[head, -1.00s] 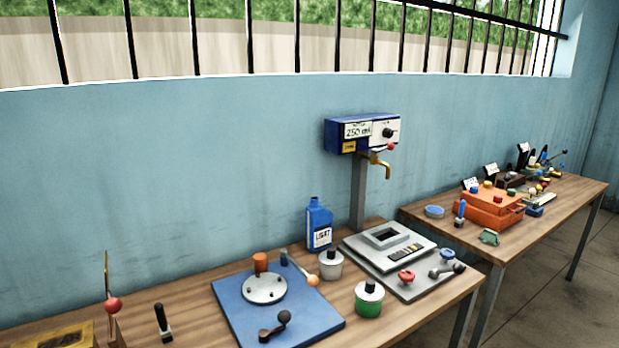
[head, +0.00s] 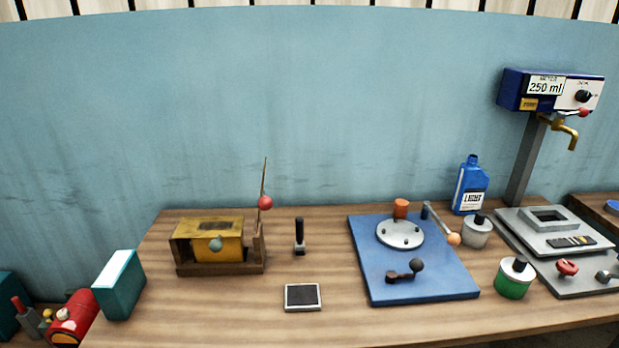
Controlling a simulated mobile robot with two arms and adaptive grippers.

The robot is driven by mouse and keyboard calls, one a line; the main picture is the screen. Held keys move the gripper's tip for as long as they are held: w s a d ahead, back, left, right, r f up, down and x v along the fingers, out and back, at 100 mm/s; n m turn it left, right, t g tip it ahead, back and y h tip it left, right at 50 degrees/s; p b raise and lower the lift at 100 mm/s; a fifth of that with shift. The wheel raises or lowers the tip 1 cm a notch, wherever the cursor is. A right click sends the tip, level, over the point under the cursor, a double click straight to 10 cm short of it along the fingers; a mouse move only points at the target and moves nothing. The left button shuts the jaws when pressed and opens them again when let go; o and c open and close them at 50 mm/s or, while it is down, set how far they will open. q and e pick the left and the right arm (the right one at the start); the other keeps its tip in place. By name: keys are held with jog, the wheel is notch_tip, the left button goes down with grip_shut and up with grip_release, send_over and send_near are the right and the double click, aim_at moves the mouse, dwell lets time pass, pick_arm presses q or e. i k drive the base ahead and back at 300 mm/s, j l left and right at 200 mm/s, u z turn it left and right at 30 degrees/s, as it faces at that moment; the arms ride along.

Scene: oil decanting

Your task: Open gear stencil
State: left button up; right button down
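No part is labelled as the gear stencil. A yellow plate (head: 217,238) in a wooden frame, with a dark cut-out on top, may be it, but I cannot tell for sure. A grey-teal knob (head: 216,244) is on its front. An upright thin rod with a red ball (head: 265,203) stands at the frame's right side. A black-handled stamp-like tool (head: 299,237) stands to the right, and a dark pad with a pale rim (head: 303,297) lies in front of it. Neither of my grippers is in view.
A blue board (head: 385,284) with a grey disc and levers lies mid-table. Right are a blue bottle (head: 469,188), a green-based container (head: 515,278), a grey one (head: 477,232) and a 250 ml dispenser (head: 550,90). A teal block (head: 119,286) stands at the left edge. The front table (head: 240,320) is mostly bare.

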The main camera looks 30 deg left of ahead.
aim_at(218, 227)
jog(key=u, duration=1.45)
